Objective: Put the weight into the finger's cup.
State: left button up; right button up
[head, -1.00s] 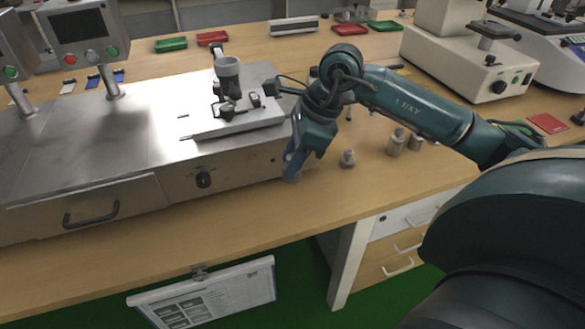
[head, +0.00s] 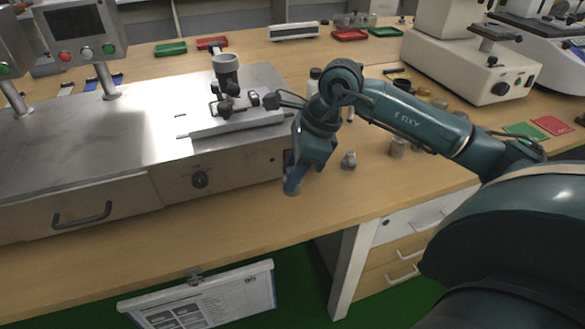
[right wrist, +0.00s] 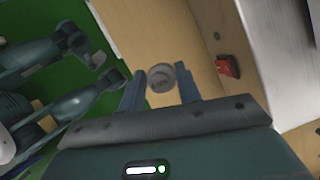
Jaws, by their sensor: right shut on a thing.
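My right gripper (head: 291,187) is shut on a small grey metal weight (right wrist: 160,80), which sits between the two blue fingers in the right wrist view. In the head view the fingers point down beside the steel bench unit's front face, and they largely hide the weight. The grey cup (head: 226,63) stands upright on the finger device (head: 228,105), up and left of my right gripper. The cup's inside is only partly visible. The left gripper cannot be seen in the head view.
Bare tabletop lies in front. A clipboard (head: 215,299) hangs below the edge.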

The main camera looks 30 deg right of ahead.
aim_at(296, 192)
jog(key=shift+f+b, duration=0.45)
jog(key=shift+f, duration=0.2)
jog(key=shift+f+b, duration=0.65)
jog(key=shift+f, duration=0.3)
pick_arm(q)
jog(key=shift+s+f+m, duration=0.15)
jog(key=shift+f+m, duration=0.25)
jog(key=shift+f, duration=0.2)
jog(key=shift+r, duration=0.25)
